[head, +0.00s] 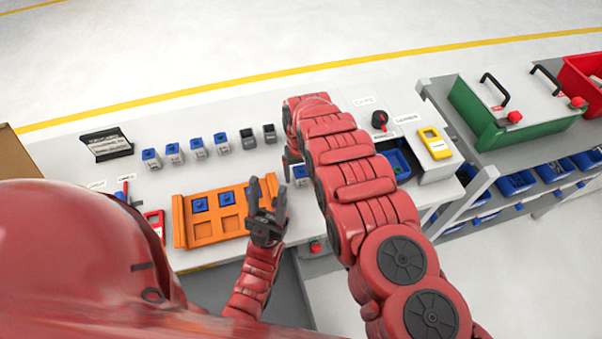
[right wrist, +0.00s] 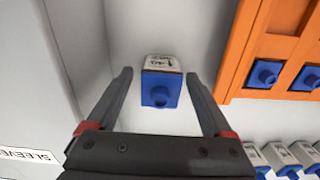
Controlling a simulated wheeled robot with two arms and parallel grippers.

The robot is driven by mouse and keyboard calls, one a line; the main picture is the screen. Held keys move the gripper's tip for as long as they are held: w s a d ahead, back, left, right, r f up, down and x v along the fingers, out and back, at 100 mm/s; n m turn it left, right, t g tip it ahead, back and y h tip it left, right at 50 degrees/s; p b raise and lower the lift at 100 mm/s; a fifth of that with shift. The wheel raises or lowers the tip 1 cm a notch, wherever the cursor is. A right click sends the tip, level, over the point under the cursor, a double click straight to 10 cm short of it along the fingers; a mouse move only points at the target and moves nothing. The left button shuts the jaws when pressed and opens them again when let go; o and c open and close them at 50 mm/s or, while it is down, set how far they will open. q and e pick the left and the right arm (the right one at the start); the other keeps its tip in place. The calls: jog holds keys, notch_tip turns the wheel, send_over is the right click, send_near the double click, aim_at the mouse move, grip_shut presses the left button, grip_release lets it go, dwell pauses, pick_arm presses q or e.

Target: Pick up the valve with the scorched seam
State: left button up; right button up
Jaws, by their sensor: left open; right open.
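A valve (right wrist: 161,88) with a blue end and a white face with dark marks lies between the spread fingers of my right gripper (right wrist: 160,77) in the right wrist view; neither finger appears to touch it. In the head view a blue valve (head: 301,173) shows beside my right arm, which mostly hides that gripper. My left gripper (head: 265,212) is open and empty above the right part of the orange tray (head: 180,222). Several blue-topped valves (head: 197,147) stand in a row behind the tray, and a few blue ones (head: 200,205) sit in it. I cannot make out a scorched seam.
Two dark blocks (head: 248,139) end the row. A black case (head: 106,145) lies at the back left. A blue bin (head: 397,160) and a yellow device (head: 435,143) stand right of my right arm. A shelf with a green box (head: 505,134) is farther right.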

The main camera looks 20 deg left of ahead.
grip_shut()
dwell(0.5)
